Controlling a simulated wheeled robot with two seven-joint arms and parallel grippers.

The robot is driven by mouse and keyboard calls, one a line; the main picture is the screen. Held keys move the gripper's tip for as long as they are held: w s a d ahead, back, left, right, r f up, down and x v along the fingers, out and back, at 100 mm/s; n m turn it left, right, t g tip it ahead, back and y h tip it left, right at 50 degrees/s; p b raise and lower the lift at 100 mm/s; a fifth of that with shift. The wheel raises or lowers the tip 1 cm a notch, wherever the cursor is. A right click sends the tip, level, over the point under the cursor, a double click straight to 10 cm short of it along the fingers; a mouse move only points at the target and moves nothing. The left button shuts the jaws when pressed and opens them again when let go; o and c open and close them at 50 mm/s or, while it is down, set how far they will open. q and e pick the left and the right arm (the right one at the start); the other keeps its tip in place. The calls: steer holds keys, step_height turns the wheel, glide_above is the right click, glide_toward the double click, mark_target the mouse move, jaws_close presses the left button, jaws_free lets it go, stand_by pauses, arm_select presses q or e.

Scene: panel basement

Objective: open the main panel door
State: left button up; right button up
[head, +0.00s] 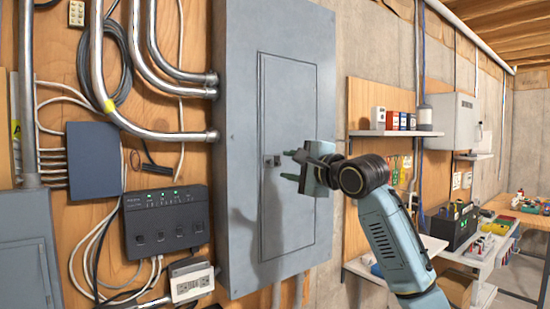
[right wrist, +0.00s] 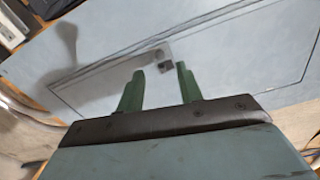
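The main panel (head: 240,130) is a tall grey metal box on the plywood wall. Its door (head: 288,100) is an inset rectangle that looks closed and flush. A small dark latch (head: 272,161) sits at the door's left edge; it also shows in the right wrist view (right wrist: 165,67). My right gripper (head: 290,164) is in front of the door, just right of the latch. Its two green fingers (right wrist: 159,85) are apart with nothing between them, pointing toward the latch. I cannot tell any contact. My left gripper is not in view.
Left of the panel are metal conduits (head: 150,60), a blue-grey box (head: 94,160) and a black device with green lights (head: 167,222). Another grey panel (head: 25,250) stands lower left. On the right are a shelf (head: 395,133) and a cluttered bench (head: 490,250).

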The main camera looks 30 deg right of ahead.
mark_target(272, 163)
steer(key=w, duration=0.2)
steer(key=w+p, duration=0.1)
steer(key=w, duration=0.3)
steer(key=shift+w+a+p, duration=0.2)
steer(key=shift+a+p, duration=0.05)
steer(key=shift+p, duration=0.1)
jaws_close()
